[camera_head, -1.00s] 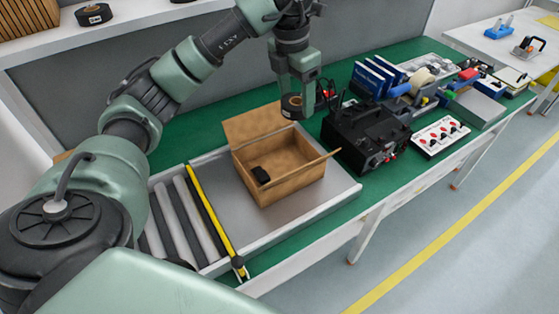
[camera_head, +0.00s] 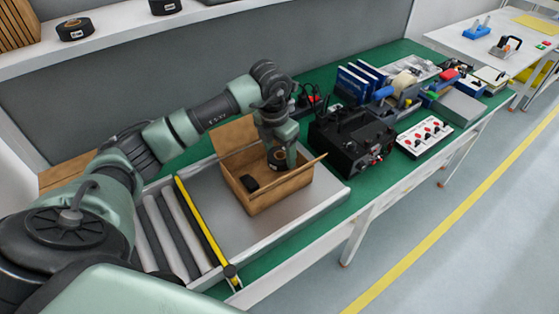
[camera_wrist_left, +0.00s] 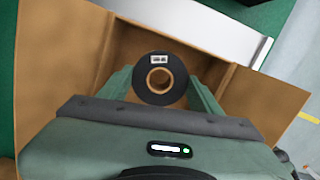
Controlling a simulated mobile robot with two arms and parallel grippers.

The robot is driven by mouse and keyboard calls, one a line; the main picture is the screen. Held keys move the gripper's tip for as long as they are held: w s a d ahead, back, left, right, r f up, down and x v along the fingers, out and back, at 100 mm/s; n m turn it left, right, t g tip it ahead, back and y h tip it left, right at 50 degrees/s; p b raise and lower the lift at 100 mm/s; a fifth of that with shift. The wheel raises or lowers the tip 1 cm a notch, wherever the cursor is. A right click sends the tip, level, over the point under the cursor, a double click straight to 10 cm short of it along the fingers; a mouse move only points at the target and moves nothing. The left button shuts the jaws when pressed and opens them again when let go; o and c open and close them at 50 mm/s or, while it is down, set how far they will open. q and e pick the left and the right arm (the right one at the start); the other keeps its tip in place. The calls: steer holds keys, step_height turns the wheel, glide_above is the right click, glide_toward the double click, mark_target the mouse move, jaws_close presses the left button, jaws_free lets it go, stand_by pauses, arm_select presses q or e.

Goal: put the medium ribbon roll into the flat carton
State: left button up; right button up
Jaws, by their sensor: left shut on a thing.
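My left gripper (camera_head: 278,157) reaches down inside the open flat carton (camera_head: 285,191), toward its right back part. It is shut on a black ribbon roll (camera_head: 278,160) with a tan core and a white label. In the left wrist view the roll (camera_wrist_left: 160,79) sits between the two green fingers, with the brown carton walls (camera_wrist_left: 62,70) around it. I cannot tell whether the roll touches the carton floor. A small black item (camera_head: 249,183) lies in the carton's left part. My right gripper is not in view.
Two black rolls stand on the shelf, one at the left (camera_head: 75,29) and one further right (camera_head: 165,6). A black device (camera_head: 352,140) stands close right of the carton. A yellow-edged bar (camera_head: 205,228) and rollers (camera_head: 170,235) lie left.

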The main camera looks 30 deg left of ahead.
mark_target(279, 161)
arm_select(q)
step_height(279, 161, down, 4)
steer(key=shift+r, duration=0.2)
steer(key=shift+f, duration=0.2)
steer(key=o, duration=1.5)
steer(key=shift+f, duration=0.1)
steer(key=shift+c, duration=0.2)
steer(key=r, duration=0.4)
steer(key=s+r, duration=0.1)
steer(key=r, duration=0.3)
steer(key=r+b, duration=0.1)
steer(key=r, duration=0.3)
steer(key=shift+s+a+r, duration=0.1)
steer(key=shift+s+a, duration=0.05)
steer(key=shift+s, duration=0.1)
